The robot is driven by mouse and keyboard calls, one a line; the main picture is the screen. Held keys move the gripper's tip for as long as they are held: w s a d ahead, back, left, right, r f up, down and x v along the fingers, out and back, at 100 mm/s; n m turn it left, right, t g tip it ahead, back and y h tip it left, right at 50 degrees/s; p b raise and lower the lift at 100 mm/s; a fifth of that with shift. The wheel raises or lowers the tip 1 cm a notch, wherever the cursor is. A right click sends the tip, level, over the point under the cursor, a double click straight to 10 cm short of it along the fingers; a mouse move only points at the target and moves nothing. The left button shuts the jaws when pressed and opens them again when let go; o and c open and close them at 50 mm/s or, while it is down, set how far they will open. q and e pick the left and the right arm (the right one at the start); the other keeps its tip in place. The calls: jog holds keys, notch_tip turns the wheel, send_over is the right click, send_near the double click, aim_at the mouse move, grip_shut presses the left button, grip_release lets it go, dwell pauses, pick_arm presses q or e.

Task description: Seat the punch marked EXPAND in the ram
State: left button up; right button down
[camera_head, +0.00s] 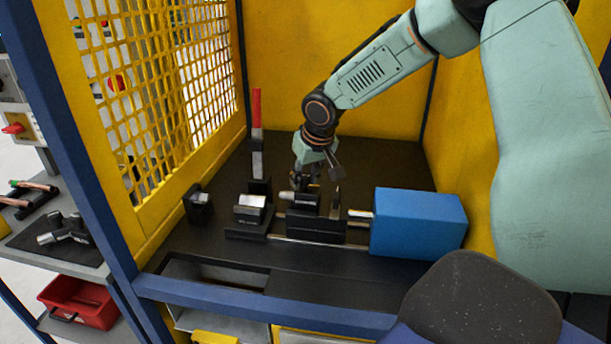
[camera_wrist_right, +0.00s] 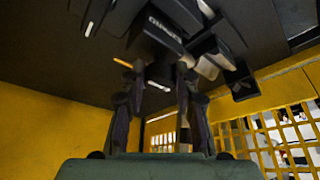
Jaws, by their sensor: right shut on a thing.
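My right gripper (camera_head: 307,184) reaches down from above and is shut on a dark punch (camera_head: 300,198) with a pale metal tip pointing left. The punch lies level, at the top of the black ram block (camera_head: 316,226); whether it is seated or just above it I cannot tell. A silver rod (camera_head: 360,214) joins the ram side to the blue housing (camera_head: 418,222). In the right wrist view the gripper fingers (camera_wrist_right: 160,100) flank a dark piece, and a black block with white lettering (camera_wrist_right: 165,27) is beyond them. The lettering is not clearly readable. My left gripper is not in view.
A black clamp with a silver block (camera_head: 251,208) and a red-handled lever (camera_head: 257,110) stand left of the ram. A small black block (camera_head: 198,205) is farther left. Yellow walls and mesh enclose the bench.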

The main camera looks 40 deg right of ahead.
aim_at(307, 184)
jog(key=shift+f+b, duration=1.35)
jog(key=shift+f, duration=0.35)
jog(key=c, duration=0.9)
grip_release()
jog(key=shift+a, duration=0.1)
jog(key=shift+f, duration=0.1)
jog(key=shift+v, duration=3.85)
jog(key=shift+f, duration=0.1)
